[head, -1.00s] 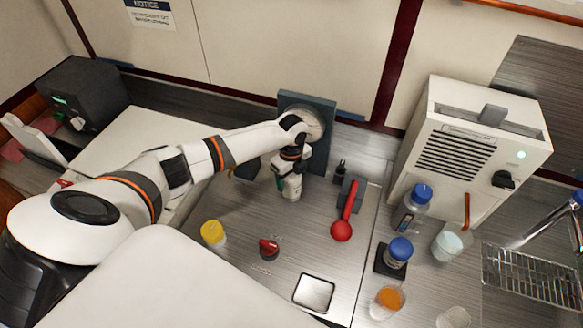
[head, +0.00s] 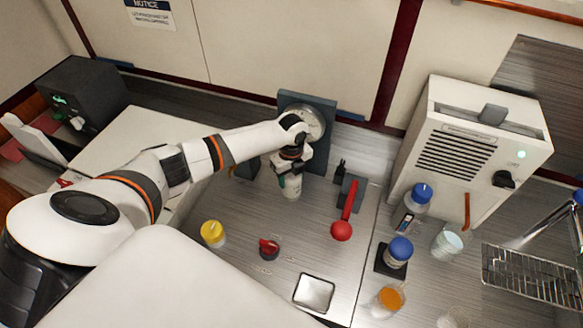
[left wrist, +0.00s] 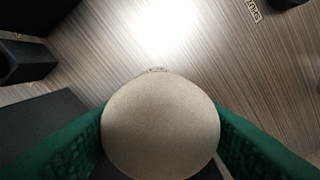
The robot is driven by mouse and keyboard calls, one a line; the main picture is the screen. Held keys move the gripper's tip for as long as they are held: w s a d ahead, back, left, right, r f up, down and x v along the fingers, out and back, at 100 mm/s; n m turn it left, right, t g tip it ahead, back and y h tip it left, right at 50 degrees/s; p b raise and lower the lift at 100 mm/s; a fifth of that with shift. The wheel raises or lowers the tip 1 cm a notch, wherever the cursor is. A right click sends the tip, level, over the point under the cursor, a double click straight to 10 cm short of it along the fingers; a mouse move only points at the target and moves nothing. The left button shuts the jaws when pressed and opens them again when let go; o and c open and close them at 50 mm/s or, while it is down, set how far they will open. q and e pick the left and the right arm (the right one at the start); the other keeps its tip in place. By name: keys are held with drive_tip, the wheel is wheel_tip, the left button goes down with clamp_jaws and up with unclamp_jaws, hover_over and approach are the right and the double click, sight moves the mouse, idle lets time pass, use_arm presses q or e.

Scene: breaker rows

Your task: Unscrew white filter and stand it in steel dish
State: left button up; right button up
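The white filter (head: 292,190) shows as a pale cylinder below my left gripper (head: 290,178), in front of the blue-grey upright plate (head: 322,150). In the left wrist view its round beige end (left wrist: 160,125) sits between the two green finger pads, which touch it on both sides. My left gripper is shut on it. The gripper and wrist hide its upper part, so I cannot tell whether it is still threaded on. The square steel dish (head: 314,292) lies empty on the bench, nearer to me and slightly right. My right gripper is not in view.
A yellow-capped jar (head: 213,233), a red knob (head: 269,249) and a red-handled tool (head: 342,230) stand around the bench middle. Blue-capped bottles (head: 399,250), an orange-filled cup (head: 388,299) and a white machine (head: 465,150) are to the right. Bare bench lies between plate and dish.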

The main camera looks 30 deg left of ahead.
use_arm(q)
drive_tip(key=n+p, duration=0.2)
drive_tip(key=shift+s+r+n, duration=0.1)
drive_tip(key=shift+r+n, duration=0.15)
drive_tip(key=shift+n, duration=0.05)
drive_tip(key=shift+n+p, duration=0.4)
drive_tip(key=shift+n, duration=0.3)
drive_tip(key=shift+f+n+b, duration=0.3)
drive_tip(key=shift+f+n, duration=0.05)
drive_tip(key=shift+n, duration=0.35)
drive_tip(key=n, duration=1.2)
drive_tip(key=shift+r, duration=0.1)
drive_tip(key=o, duration=0.9)
drive_tip(key=shift+c, duration=0.2)
